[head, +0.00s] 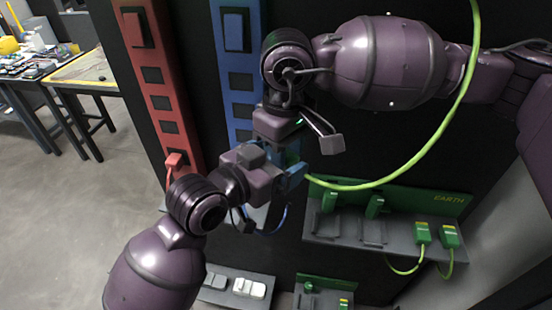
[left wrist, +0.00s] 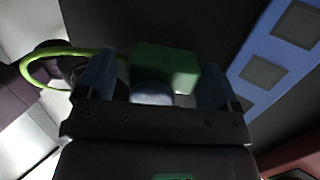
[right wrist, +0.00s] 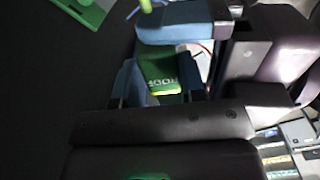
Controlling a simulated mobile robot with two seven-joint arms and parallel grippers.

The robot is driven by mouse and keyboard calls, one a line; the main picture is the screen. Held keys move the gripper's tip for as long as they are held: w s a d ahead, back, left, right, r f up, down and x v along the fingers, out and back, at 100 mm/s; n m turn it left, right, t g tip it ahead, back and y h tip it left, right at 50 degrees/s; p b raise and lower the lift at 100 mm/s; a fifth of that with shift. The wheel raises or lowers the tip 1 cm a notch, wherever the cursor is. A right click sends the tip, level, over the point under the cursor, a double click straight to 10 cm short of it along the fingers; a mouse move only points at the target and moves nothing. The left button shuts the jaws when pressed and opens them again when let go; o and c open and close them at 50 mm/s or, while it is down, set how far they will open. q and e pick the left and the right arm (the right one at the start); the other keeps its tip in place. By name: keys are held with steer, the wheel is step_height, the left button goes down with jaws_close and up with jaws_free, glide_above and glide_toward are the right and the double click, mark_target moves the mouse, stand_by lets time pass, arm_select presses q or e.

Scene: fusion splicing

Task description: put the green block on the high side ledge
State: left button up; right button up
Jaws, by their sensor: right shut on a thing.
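The green block (right wrist: 160,72), with white lettering, sits between the blue fingers of my right gripper (right wrist: 160,85), which is shut on it. The block (left wrist: 165,66) also shows between the spread fingers of my left gripper (left wrist: 155,85), with a gap beside it, so the left looks open around it. In the head view my right gripper (head: 283,148) comes from above and my left gripper (head: 292,176) meets it from the lower left; they hide most of the block. A grey ledge (head: 345,240) with a green back marked EARTH is at the right.
A bright green cable (head: 440,135) loops from the top down to the grippers. Several green plugs, such as one plug (head: 422,233), sit on the EARTH ledge. A lower green ledge (head: 310,279) and red (head: 160,90) and blue (head: 236,75) strips line the black panel.

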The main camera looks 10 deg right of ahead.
arm_select(q)
steer(key=c, duration=0.7)
steer(key=shift+c, duration=0.6)
arm_select(e)
steer(key=o, duration=1)
